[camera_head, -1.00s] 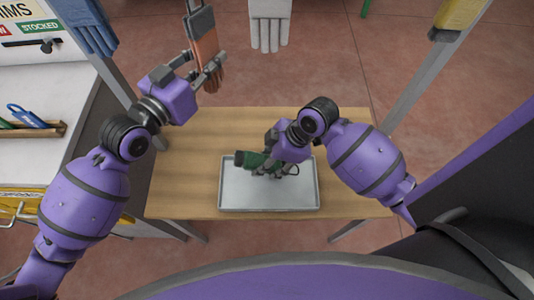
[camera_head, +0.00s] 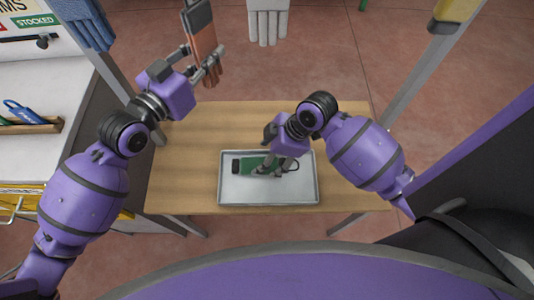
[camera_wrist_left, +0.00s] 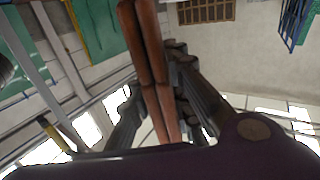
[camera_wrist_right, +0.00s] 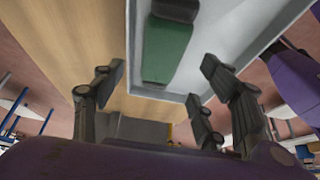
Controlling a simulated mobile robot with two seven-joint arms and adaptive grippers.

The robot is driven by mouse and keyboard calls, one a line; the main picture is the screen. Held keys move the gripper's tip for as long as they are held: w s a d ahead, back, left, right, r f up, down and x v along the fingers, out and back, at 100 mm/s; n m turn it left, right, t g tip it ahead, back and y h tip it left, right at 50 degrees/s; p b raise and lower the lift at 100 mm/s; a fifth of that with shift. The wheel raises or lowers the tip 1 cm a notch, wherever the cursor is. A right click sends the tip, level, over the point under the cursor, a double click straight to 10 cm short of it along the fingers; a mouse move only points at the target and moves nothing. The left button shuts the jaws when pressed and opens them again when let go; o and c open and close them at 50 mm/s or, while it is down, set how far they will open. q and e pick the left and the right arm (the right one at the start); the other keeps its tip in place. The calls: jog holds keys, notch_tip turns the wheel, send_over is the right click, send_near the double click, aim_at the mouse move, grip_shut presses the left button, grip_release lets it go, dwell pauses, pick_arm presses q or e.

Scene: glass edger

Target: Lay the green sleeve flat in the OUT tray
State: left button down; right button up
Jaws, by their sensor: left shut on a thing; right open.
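The green sleeve (camera_head: 250,163) lies in the grey metal tray (camera_head: 240,198), near its back side, its dark end to the left. My right gripper (camera_head: 270,172) is just over it, open, and hides part of it. In the right wrist view the sleeve (camera_wrist_right: 166,50) shows between the spread fingers (camera_wrist_right: 162,65), with a dark band at one end, looking flat on the tray floor. My left gripper (camera_head: 204,65) is shut on an orange-brown glove (camera_head: 202,38) with a dark cuff. In the left wrist view its long fingers (camera_wrist_left: 150,60) hang between my jaws.
The tray stands on a wooden table (camera_head: 185,150) with bare wood around it. A blue glove (camera_head: 82,22), a pale grey glove (camera_head: 267,22) and a yellow item (camera_head: 458,12) hang at the back. A white counter (camera_head: 50,90) with a wooden holder is at left.

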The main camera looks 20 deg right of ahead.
jog(key=shift+r, duration=0.1)
jog(key=v, duration=1.2)
jog(key=shift+a, duration=0.1)
